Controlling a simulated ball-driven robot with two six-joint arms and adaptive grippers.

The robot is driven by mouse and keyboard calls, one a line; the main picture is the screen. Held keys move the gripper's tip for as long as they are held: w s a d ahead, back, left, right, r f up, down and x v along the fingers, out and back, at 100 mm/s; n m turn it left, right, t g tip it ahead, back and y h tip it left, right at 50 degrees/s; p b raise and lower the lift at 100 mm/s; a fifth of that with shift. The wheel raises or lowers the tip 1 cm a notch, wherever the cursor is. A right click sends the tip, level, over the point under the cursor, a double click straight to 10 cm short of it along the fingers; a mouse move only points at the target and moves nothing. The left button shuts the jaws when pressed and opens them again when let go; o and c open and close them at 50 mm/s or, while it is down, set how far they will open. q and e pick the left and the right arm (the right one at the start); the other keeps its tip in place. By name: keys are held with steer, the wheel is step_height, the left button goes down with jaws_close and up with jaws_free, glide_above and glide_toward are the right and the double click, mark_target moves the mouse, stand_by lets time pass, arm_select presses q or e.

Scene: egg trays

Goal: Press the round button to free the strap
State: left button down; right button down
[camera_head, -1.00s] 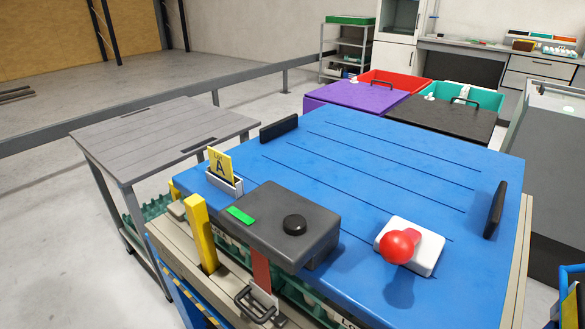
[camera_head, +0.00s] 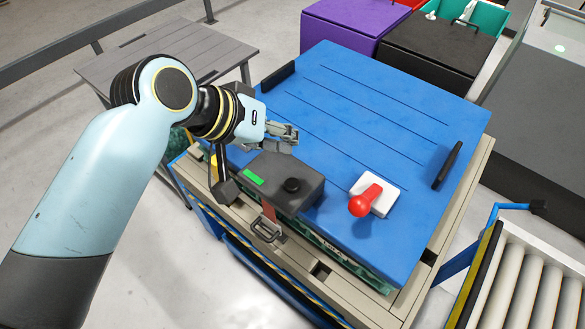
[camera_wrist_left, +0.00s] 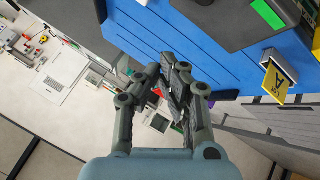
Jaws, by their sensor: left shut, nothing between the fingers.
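The round black button (camera_head: 292,185) sits on top of a dark grey box (camera_head: 262,163) with a green patch, on the near edge of the blue lid (camera_head: 385,135). A red strap (camera_head: 268,211) hangs from the box's front to a metal buckle (camera_head: 265,231). My left gripper (camera_head: 291,134) is shut and empty, over the blue lid just behind the box, apart from the button. In the left wrist view its fingers (camera_wrist_left: 178,88) are closed together, with the grey box (camera_wrist_left: 232,28) at the top edge. My right gripper is not in view.
A red-knobbed lever (camera_head: 362,204) on a white base stands right of the box. Black handles (camera_head: 447,165) rise from the lid's sides. A yellow "A" card (camera_wrist_left: 276,82) shows in the wrist view. A roller conveyor (camera_head: 525,285) is at lower right.

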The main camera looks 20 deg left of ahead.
arm_select(q)
steer(key=shift+w+d+r, duration=0.2)
steer(key=shift+w+d, duration=0.1)
steer(key=shift+w, duration=0.1)
steer(key=shift+f, duration=0.1)
steer(key=b, duration=0.6)
glide_above(290, 181)
step_height(290, 181, down, 7)
steer(key=shift+f, duration=0.85)
